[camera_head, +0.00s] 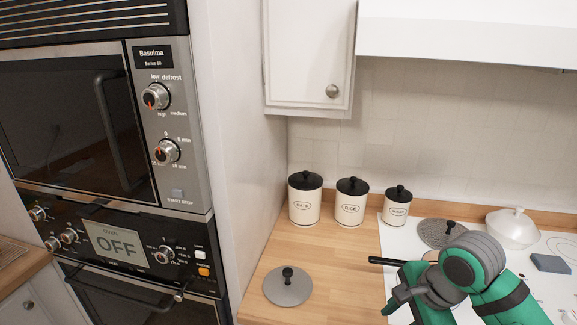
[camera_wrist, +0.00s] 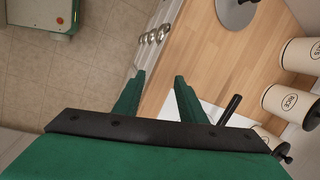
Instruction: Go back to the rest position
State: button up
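My gripper (camera_head: 393,292) is at the lower right of the head view, in front of the stove and the counter edge, with my green arm coming from the right. In the wrist view its two green fingers (camera_wrist: 157,88) stand apart with nothing between them, so it is open and empty. Beyond them in that view are the floor, drawer fronts and wooden counter.
Wall ovens (camera_head: 85,120) are at the left. The wooden counter (camera_head: 335,270) holds a grey lid (camera_head: 288,287) and three canisters (camera_head: 350,203). The white stove top (camera_head: 545,290) holds another lid, a dark-handled pan and a white lidded dish (camera_head: 512,230). A wall cabinet (camera_head: 308,50) hangs above.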

jog(key=w+a+n+t+y, duration=0.15)
jog(key=w+a+t, duration=0.25)
jog(key=a, duration=0.5)
jog(key=w+a+n+t+y, duration=0.1)
jog(key=w+a+t+y, duration=0.3)
jog(key=a, duration=0.5)
jog(key=w+a+n+t+y, duration=0.1)
jog(key=w+a+t, duration=0.4)
jog(key=a, duration=0.4)
jog(key=s+f+n+h, duration=0.2)
jog(key=s+f+h, duration=0.6)
jog(key=s+f, duration=1.1)
jog(key=s+d+n, duration=0.2)
jog(key=s+n, duration=0.4)
jog(key=s, duration=0.5)
jog(key=s+d+n, duration=0.2)
jog(key=s+n, duration=0.3)
jog(key=s, duration=0.7)
jog(key=shift+f+n+g, duration=0.15)
jog(key=shift+n+g, duration=0.15)
jog(key=shift+n, duration=0.05)
